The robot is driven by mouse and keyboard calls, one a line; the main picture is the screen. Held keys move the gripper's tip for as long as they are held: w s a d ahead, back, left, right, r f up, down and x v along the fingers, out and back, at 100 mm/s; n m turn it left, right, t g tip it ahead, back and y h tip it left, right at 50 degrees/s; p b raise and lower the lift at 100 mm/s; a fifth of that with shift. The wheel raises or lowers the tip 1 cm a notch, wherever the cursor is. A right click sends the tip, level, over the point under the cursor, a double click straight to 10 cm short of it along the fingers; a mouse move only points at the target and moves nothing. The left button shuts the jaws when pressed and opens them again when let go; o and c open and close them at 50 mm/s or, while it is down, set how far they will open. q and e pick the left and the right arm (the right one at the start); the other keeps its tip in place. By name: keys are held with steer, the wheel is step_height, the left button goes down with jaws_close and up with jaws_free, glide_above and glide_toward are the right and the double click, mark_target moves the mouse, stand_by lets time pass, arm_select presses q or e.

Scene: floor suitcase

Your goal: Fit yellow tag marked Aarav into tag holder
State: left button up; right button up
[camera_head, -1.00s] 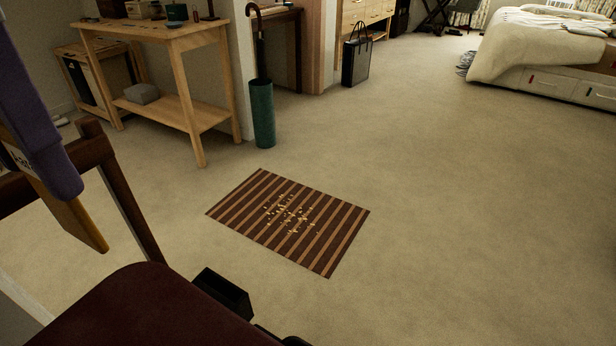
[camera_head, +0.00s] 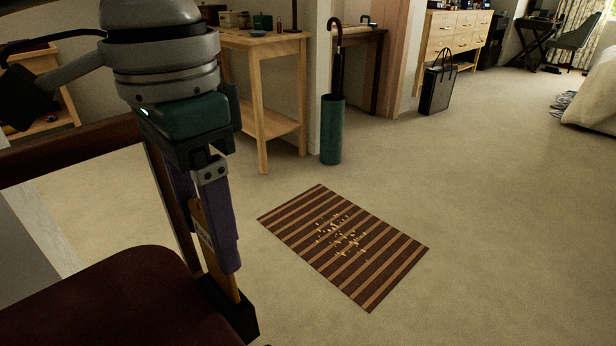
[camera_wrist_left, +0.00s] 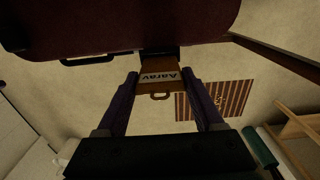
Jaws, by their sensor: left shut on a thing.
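My left gripper (camera_head: 220,262) has purple fingers and is shut on the yellow tag (camera_head: 205,238), which points down. In the left wrist view the tag (camera_wrist_left: 158,86) reads "Aarav" upside down, between the fingers (camera_wrist_left: 159,85). A black tag holder (camera_head: 243,322) sits at the edge of the dark red suitcase (camera_head: 110,305). The tag's lower end meets or overlaps the holder in the picture; I cannot tell whether it is inside. The holder also shows dark beyond the tag in the wrist view. My right gripper is not in view.
The suitcase's brown handle frame (camera_head: 80,142) rises close to my left gripper. A striped mat (camera_head: 385,280) lies on the floor. A wooden table (camera_head: 262,100), a green umbrella stand (camera_head: 332,130) and a black bag (camera_head: 437,92) stand behind.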

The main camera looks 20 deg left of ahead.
arm_select(q)
step_height(320, 180, down, 6)
steer(key=shift+r+b, duration=0.1)
steer(key=shift+b, duration=1.05)
steer(key=o, duration=1.3)
step_height(320, 180, up, 12)
steer(key=p, duration=0.5)
